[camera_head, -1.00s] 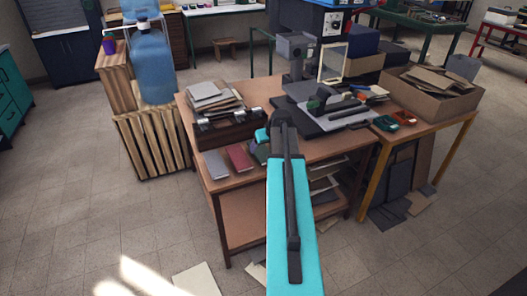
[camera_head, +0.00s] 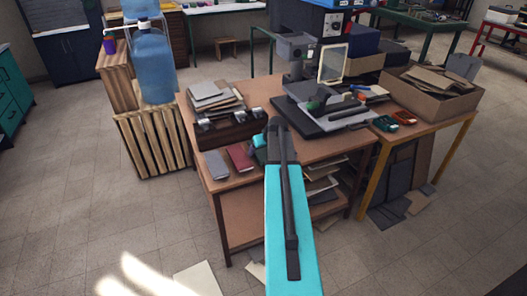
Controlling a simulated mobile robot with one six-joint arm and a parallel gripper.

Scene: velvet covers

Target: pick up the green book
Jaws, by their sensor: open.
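The green book is not clearly visible now; my gripper and arm cover the spot beside the red book on the wooden table. My gripper (camera_head: 260,148) is open at the front edge of the table, just right of the red book. Its cyan parts show left of my dark wrist, and the fingertips are small and partly hidden. I cannot tell whether it touches the green book.
A red book (camera_head: 239,157) and a grey book (camera_head: 215,164) lie along the front edge of the wooden table (camera_head: 229,185). Behind them stand a dark wooden box (camera_head: 222,129) and a stack of papers (camera_head: 212,95). A black-based machine (camera_head: 318,121) stands right of my arm.

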